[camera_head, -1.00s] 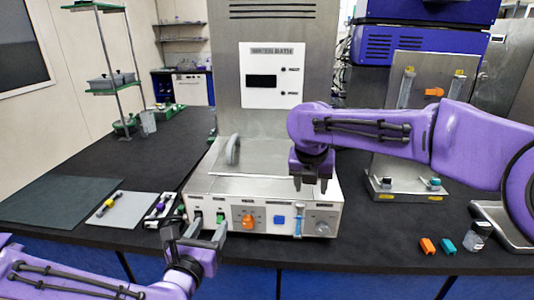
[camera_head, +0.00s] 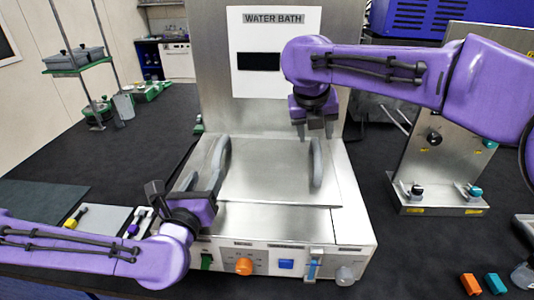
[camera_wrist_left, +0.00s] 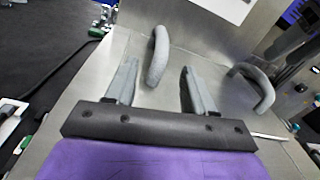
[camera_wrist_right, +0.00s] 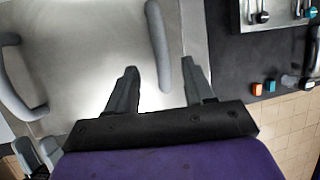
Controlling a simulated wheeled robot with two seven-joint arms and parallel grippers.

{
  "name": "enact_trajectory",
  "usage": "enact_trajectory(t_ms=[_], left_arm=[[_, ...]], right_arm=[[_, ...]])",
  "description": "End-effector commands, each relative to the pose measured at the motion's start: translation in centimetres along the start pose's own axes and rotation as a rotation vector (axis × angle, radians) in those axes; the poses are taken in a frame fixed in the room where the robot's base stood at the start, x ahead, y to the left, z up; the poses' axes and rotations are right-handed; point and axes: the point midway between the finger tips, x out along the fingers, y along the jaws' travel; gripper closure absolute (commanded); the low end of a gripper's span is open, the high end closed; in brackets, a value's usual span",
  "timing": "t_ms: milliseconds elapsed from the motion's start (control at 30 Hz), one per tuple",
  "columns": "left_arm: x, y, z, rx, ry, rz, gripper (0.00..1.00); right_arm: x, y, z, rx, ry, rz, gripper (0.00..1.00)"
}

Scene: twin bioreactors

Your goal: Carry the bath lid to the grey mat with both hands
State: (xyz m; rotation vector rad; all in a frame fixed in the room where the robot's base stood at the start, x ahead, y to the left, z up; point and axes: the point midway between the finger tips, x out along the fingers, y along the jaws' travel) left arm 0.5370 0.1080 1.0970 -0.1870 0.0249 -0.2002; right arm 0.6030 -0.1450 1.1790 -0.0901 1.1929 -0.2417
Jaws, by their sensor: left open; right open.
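The bath lid (camera_head: 265,182) is a flat steel plate lying on top of the water bath, with two upright grey handles. My left gripper (camera_head: 186,186) is open near the left handle (camera_head: 223,158); in the left wrist view that handle (camera_wrist_left: 158,58) lies between and just beyond the fingertips. My right gripper (camera_head: 315,133) is open above the right handle (camera_head: 317,163); in the right wrist view that handle (camera_wrist_right: 157,45) shows between the fingertips. I cannot tell whether either gripper touches its handle. A dark grey mat (camera_head: 30,200) lies flat and bare at the left.
A lighter grey pad (camera_head: 98,218) with a yellow-marked pen lies between mat and bath. The bath's front panel (camera_head: 225,258) has knobs and switches. A steel stand (camera_head: 440,200) is at the right, with orange (camera_head: 470,284) and teal blocks in front.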

Motion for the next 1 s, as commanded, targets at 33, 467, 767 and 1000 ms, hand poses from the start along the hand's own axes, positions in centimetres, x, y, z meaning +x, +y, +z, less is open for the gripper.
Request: enact_trajectory(t_ms=[33, 467, 767, 1000], left_arm=[[0.0, 0.0, 0.0, 0.0, 0.0, -0.001, 0.46], [1.2, 0.0, 0.0, 0.001, -0.001, 0.001, 0.46], [6.9, 0.0, 0.0, 0.002, 0.0, 0.001, 0.46], [10.0, 0.0, 0.0, 0.002, 0.0, 0.0, 0.46]], right_arm=[[0.0, 0.0, 0.0, 0.0, 0.0, 0.0, 0.47], [1.3, 0.0, 0.0, 0.0, 0.002, -0.001, 0.47], [7.0, 0.0, -0.1, 0.0, 0.003, 0.0, 0.47], [10.0, 0.0, 0.0, 0.0, 0.0, 0.0, 0.47]])
